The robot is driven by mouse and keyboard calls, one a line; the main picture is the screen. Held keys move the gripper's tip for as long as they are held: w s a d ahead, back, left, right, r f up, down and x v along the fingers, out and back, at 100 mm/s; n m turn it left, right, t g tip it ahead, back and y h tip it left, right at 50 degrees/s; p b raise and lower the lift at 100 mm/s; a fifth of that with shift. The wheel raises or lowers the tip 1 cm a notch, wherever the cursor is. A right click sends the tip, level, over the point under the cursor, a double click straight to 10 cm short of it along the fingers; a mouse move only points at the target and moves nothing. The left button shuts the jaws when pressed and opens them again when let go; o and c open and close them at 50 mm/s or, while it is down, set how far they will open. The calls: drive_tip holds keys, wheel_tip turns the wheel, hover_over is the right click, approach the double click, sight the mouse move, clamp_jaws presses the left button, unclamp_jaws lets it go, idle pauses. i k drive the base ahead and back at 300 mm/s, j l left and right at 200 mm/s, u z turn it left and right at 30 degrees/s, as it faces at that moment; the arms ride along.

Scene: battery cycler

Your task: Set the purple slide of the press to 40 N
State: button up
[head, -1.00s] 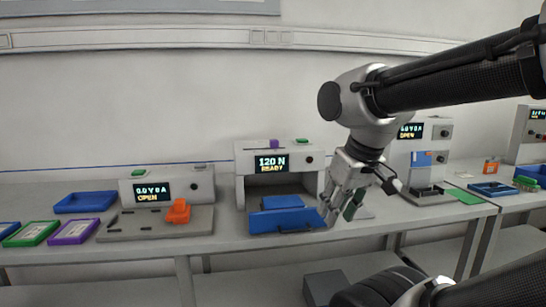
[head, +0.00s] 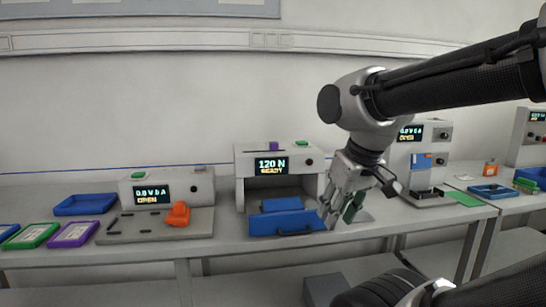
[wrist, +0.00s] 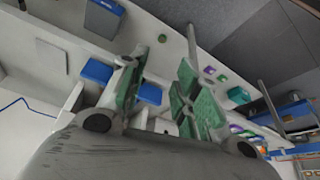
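The press (head: 243,163) stands mid-bench in the head view, its display reading 120 N READY. The purple slide (head: 273,146) sits on its top, near the middle, left of a green button (head: 303,143). A blue flap with a dark handle (head: 287,223) is at the press's front. My gripper (head: 338,215) hangs at the right front of the press, apart from the slide. In the wrist view its two green-padded fingers (wrist: 158,95) stand apart with nothing seen between them. I cannot pick out the slide in the wrist view.
A cycler (head: 202,188) with an orange part (head: 178,214) stands left of the press. Blue, green and purple trays lie further left. The wall above the press is clear.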

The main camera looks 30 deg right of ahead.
sight(273, 146)
drive_tip(key=i+l, duration=0.15)
drive_tip(key=i, duration=0.35)
drive_tip(key=i+l, duration=0.15)
drive_tip(key=i, duration=0.3)
